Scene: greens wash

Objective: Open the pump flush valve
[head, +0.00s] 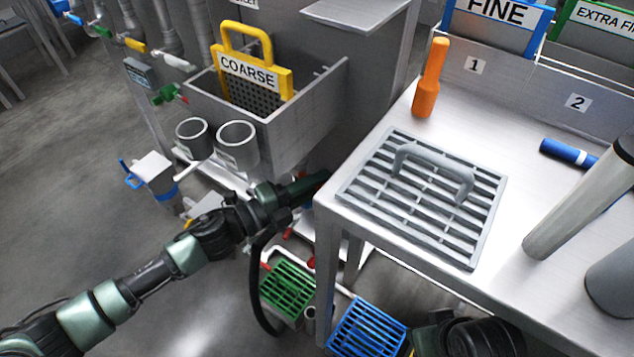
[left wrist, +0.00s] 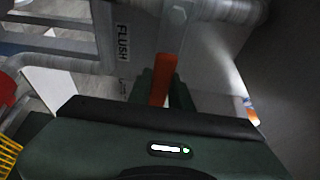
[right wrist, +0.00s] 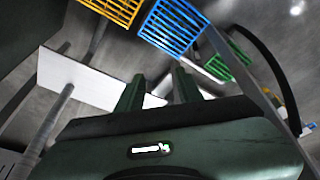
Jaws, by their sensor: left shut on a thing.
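The flush valve's orange lever (left wrist: 163,80) stands between the fingers of my left gripper (left wrist: 163,92) in the left wrist view. The gripper is shut on the lever. A label reading FLUSH (left wrist: 123,42) is on the grey panel beside it. In the head view my left gripper (head: 312,187) reaches in beside the table's left corner, and the lever is hidden there. My right gripper (right wrist: 159,92) is open and empty in the right wrist view, with a clear gap between its fingers.
The steel table (head: 345,205) stands right of my left arm, with a grey grate (head: 430,190) and orange bottle-shaped thing (head: 430,78) on it. A basin (head: 300,110) holds a yellow COARSE screen (head: 255,75). Green (head: 288,288) and blue (head: 365,328) grates lie low below the table.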

